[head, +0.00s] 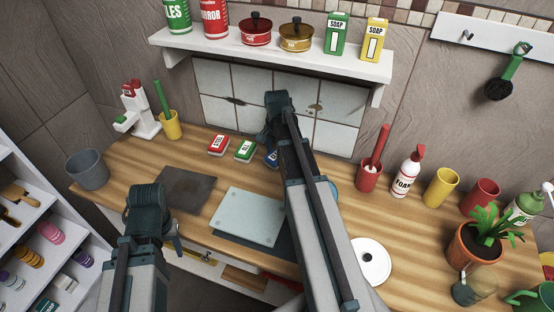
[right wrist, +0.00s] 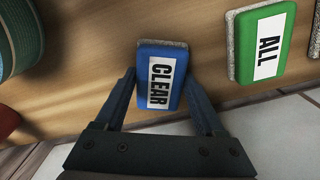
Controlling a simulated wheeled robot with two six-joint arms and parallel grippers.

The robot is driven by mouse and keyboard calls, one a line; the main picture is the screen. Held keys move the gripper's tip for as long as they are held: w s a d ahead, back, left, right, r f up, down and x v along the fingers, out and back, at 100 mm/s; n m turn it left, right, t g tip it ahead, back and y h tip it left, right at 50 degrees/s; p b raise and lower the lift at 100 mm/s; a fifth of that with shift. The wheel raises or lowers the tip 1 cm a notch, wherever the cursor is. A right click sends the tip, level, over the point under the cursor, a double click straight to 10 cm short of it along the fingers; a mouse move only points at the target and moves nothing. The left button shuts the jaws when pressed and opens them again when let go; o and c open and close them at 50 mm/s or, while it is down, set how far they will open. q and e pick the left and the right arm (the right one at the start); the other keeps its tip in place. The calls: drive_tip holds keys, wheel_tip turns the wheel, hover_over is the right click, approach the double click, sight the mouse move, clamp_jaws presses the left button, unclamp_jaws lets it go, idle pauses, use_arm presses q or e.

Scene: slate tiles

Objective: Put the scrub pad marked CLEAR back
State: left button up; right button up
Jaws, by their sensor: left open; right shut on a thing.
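The scrub pad marked CLEAR (right wrist: 160,76) is blue with a white label and a rough grey edge. It lies between the fingers of my right gripper (right wrist: 164,105), which is shut on it. A red pad (head: 219,145) is further left. My left gripper (head: 146,200) is open and empty above the counter's front left.
A glass board (head: 247,216) and a dark slate mat (head: 186,189) lie on the wooden counter. A red cup (head: 369,176), a foam bottle (head: 405,175) and a potted plant (head: 475,246) stand right of my right arm. A shelf (head: 280,56) hangs above.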

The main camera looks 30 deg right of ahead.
drive_tip(key=shift+f, duration=0.15)
drive_tip(key=o, duration=1.3)
wheel_tip(320, 180, up, 8)
drive_tip(key=p, duration=0.8)
